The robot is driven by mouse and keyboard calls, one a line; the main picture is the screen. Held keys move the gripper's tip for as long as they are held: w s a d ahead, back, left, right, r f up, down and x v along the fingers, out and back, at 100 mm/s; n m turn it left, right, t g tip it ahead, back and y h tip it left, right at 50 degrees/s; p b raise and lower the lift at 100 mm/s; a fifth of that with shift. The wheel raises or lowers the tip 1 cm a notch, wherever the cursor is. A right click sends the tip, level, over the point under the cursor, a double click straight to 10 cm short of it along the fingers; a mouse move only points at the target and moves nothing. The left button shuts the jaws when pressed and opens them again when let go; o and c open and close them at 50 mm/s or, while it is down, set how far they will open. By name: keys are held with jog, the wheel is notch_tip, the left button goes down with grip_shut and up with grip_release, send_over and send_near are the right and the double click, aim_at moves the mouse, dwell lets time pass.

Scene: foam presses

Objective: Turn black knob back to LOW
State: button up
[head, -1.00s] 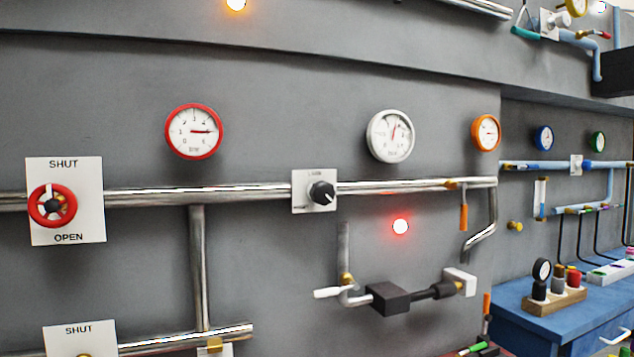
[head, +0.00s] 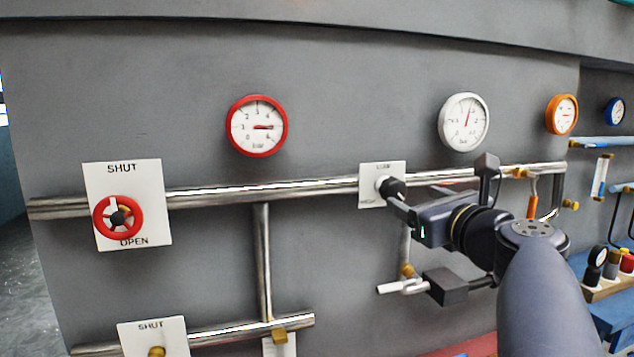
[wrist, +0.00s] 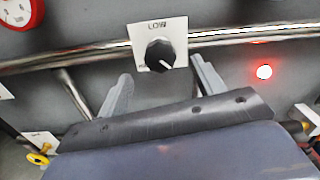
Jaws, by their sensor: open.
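The black knob (wrist: 159,55) sits on a white plate (wrist: 172,28) marked LOW at the top, with another label at lower left that is partly hidden. In the wrist view its white pointer line is aimed down and to the right. My gripper (wrist: 165,80) is open, its two fingers spread to the left and right below the knob, not closed on it. In the head view the knob (head: 392,188) is at the end of my gripper (head: 396,197), which partly covers it; whether a finger touches it is unclear there.
A steel pipe (head: 300,187) runs behind the plate. A red wheel (head: 117,217) is far left. Gauges with red (head: 257,126) and white (head: 465,122) rims hang above. A dark block with a white handle (head: 445,286) sits below my gripper. A red lamp (wrist: 264,72) glows right of the knob.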

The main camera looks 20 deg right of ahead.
aim_at(397, 191)
jog(key=w, duration=0.9)
jog(key=shift+w+a+p, duration=0.25)
jog(key=shift+w+p, duration=0.05)
jog(key=shift+p, duration=0.1)
jog(key=shift+f, duration=0.1)
jog(key=shift+c, duration=0.6)
jog(key=c, duration=0.9)
